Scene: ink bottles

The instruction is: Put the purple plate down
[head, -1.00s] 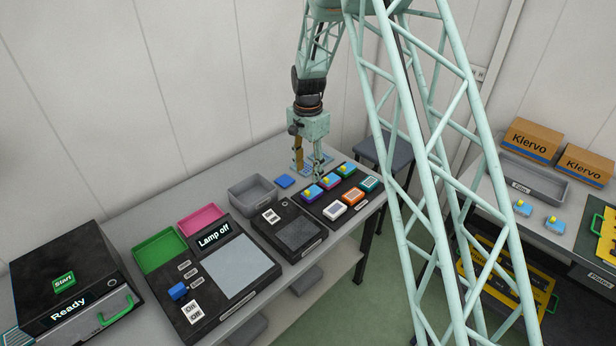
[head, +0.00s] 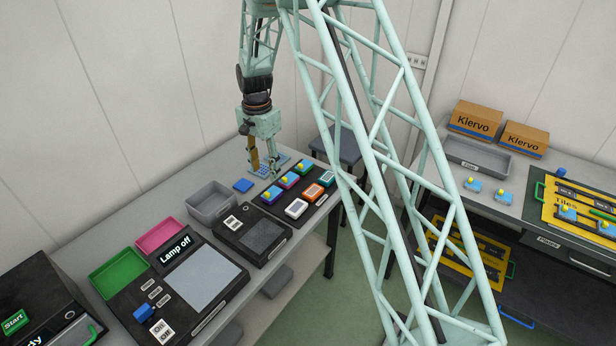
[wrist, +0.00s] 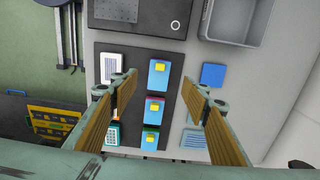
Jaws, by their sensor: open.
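My gripper (head: 264,168) hangs fingers down at the tray's far end. In the wrist view my gripper (wrist: 160,84) is open, its fingers wide apart, with nothing held between them. Blue blocks with yellow knobs (wrist: 158,78) show in a row between and below the fingers. A teal plate (wrist: 113,132) is partly hidden by one finger, and the orange plate (head: 312,192) is mostly hidden there.
A flat blue square (head: 243,185) and a blue dotted piece (wrist: 193,141) lie on the bench beside the black tray. A grey bin (head: 211,204), a dark device (head: 252,238) and green and pink trays (head: 118,272) stand nearby. A second bench holds boxes (head: 476,121).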

